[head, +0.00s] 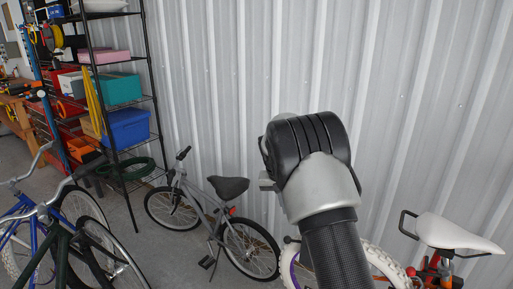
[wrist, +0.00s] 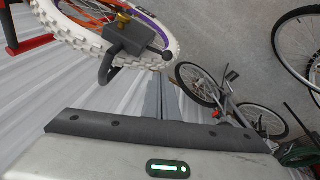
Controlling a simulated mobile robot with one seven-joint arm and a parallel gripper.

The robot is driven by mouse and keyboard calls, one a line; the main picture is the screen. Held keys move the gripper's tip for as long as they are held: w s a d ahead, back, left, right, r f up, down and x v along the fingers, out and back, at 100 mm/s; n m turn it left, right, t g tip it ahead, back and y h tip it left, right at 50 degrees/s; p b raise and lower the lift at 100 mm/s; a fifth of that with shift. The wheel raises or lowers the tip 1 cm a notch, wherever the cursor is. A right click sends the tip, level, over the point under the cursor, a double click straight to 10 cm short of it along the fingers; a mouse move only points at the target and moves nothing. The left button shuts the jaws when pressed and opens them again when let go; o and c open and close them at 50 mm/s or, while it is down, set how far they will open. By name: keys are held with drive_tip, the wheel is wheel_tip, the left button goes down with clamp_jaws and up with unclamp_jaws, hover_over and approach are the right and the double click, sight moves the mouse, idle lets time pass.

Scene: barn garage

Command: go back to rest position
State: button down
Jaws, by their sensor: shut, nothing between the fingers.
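My arm rises from the lower middle of the head view, with its dark, ridged joint in front of the metal wall (head: 210,90).
A grey bicycle (head: 210,195) leans near the wall. A white-tyred bicycle (wrist: 78,38) with a white saddle (head: 460,233) stands close to my arm. A blue bicycle (head: 35,238) is at the left. A shelf (head: 150,90) holds bins; bare floor (head: 165,255) lies between.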

drive_tip(key=s+d+r+t+y+p, duration=0.1)
drive_tip(key=s+r, duration=0.7)
drive_tip(key=r, duration=0.2)
drive_tip(key=s+r+t+y, duration=0.1)
drive_tip(key=s+r, duration=0.6)
drive_tip(key=r, duration=0.3)
drive_tip(key=s+r+n+t+p, duration=0.1)
drive_tip(key=s+r+n, duration=0.1)
drive_tip(key=s, duration=1)
drive_tip(key=s+r+n+t+p, duration=0.1)
drive_tip(key=s+r, duration=0.1)
drive_tip(key=s, duration=1)
drive_tip(key=n+y+b, duration=0.3)
drive_tip(key=n+b, duration=0.7)
drive_tip(key=b, duration=1.2)
approach(287, 239)
drive_tip(key=b+x, duration=0.2)
drive_tip(key=x, duration=0.3)
drive_tip(key=shift+s+f, duration=0.15)
drive_tip(key=shift+w+f, duration=0.3)
drive_tip(key=shift+w, duration=0.05)
